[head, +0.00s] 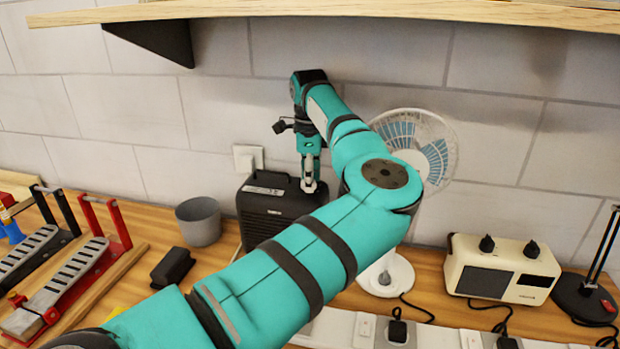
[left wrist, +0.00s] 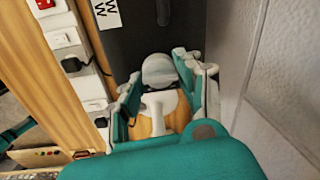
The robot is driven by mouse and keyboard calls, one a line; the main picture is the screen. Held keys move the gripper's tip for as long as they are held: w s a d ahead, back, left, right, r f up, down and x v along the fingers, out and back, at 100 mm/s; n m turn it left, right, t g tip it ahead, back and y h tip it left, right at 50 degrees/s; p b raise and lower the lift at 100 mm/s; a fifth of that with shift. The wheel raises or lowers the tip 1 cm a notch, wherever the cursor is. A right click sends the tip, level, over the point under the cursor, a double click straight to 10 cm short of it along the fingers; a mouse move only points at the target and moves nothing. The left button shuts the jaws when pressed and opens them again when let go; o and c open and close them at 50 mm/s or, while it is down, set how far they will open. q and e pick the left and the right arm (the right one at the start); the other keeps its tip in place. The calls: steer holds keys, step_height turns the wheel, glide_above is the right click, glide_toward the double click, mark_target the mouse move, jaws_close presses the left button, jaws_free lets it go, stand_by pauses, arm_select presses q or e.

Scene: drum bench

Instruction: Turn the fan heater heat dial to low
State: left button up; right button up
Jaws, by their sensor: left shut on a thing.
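The fan heater (head: 268,208) is a dark box with a grille front, standing on the wooden bench against the tiled wall. My left gripper (head: 309,186) points down at the right end of its top. In the left wrist view, the heater's dark top (left wrist: 145,28) carries a white label. A grey rounded knob, the heat dial (left wrist: 160,68), sits between the fingers of my left gripper (left wrist: 162,88), which are shut on it. The dial's pointer and setting marks cannot be read. The dial is hidden by the fingers in the head view. My right gripper is not in view.
A white desk fan (head: 420,148) stands behind my arm. A cream radio-like box (head: 502,270) is at right, a grey cup (head: 199,222) left of the heater. Power strips (head: 440,330) run along the front. A wooden shelf (head: 400,12) hangs above.

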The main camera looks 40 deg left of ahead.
arm_select(q)
steer(key=shift+f+m+b, duration=0.1)
steer(key=shift+m+b, duration=0.8)
steer(key=shift+m, duration=0.3)
steer(key=m+b, duration=0.1)
steer(key=m, duration=0.1)
steer(key=shift+m, duration=0.3)
steer(key=m+b, duration=0.1)
steer(key=m, duration=0.2)
steer(key=shift+s+a+h, duration=0.1)
steer(key=shift+h, duration=0.2)
steer(key=shift+m+b, duration=0.55)
steer(key=shift+m, duration=0.95)
steer(key=o, duration=1.1)
steer(key=shift+s, duration=0.1)
steer(key=shift+o, duration=0.2)
